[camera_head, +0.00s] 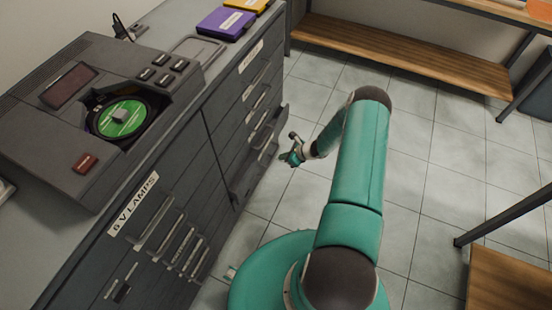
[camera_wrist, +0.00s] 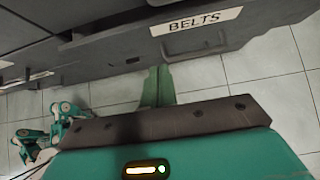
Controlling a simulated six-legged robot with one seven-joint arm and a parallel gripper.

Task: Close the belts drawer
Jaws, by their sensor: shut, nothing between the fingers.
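In the head view my gripper (camera_head: 291,154) is just right of the protruding drawer. I cannot tell whether they touch.
A player with a green disc (camera_head: 122,118) and purple and yellow boxes (camera_head: 225,22) sit on the cabinet top. The 6 V lamps column (camera_head: 133,204) is nearer. Tiled floor (camera_head: 440,150) is open to the right. A wooden-shelved bench (camera_head: 410,55) stands behind, another (camera_head: 505,280) at right.

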